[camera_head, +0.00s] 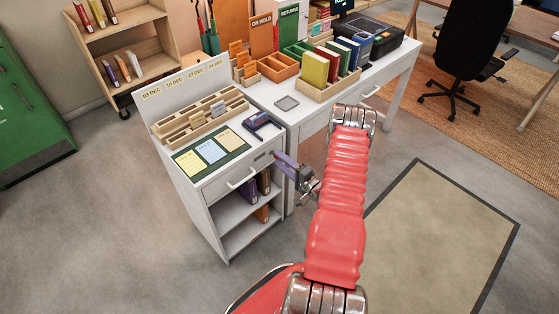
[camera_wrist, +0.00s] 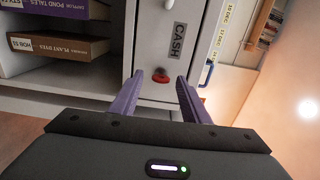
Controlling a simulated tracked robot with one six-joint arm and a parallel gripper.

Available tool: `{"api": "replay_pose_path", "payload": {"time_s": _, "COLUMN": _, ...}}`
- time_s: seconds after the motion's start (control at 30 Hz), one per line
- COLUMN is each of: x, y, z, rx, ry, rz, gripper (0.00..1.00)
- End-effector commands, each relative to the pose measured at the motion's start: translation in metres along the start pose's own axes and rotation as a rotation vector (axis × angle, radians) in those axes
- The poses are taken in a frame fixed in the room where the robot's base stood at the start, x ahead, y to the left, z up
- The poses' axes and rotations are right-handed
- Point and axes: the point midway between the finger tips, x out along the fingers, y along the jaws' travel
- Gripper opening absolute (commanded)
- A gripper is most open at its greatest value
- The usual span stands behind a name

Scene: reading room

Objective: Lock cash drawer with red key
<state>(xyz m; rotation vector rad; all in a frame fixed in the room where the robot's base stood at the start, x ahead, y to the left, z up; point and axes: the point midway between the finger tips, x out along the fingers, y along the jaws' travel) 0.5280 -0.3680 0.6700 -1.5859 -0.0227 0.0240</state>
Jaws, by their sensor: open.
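The red key (camera_wrist: 160,76) sits at the white cash drawer's front, below the CASH label (camera_wrist: 178,40) in the wrist view. Only its rounded red end shows. In the head view, the drawer front (camera_head: 225,187) with its pale handle is in the white cabinet, and my gripper hides the key. My gripper (camera_wrist: 161,79) is open, with purple fingers on either side of the key in the wrist view. I see a gap to each finger. How deep the key lies between them I cannot tell. In the head view, my gripper (camera_head: 281,158) is at the drawer front's right end.
Open shelves with books (camera_head: 262,214) lie under the drawer. The cabinet top holds a wooden sorter (camera_head: 200,118), coloured cards (camera_head: 210,151) and a dark blue device (camera_head: 262,122). A white desk (camera_head: 310,112) adjoins it at right. Floor in front is clear, with a beige mat (camera_head: 440,240).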

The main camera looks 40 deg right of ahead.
Motion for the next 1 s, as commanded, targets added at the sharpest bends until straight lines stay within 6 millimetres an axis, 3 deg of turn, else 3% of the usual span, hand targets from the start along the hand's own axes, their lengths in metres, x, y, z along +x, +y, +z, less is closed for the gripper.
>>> {"api": "replay_pose_path", "payload": {"time_s": 0.6, "x": -0.097, "y": 0.001, "z": -0.001, "rx": 0.002, "ry": 0.003, "rz": 0.002, "gripper": 0.42}}
{"api": "replay_pose_path", "payload": {"time_s": 0.8, "x": -0.118, "y": 0.002, "z": 0.000, "rx": 0.002, "ry": 0.001, "rz": 0.002, "gripper": 0.42}}
{"api": "replay_pose_path", "payload": {"time_s": 1.0, "x": -0.124, "y": 0.002, "z": 0.001, "rx": 0.001, "ry": -0.001, "rz": 0.002, "gripper": 0.42}}
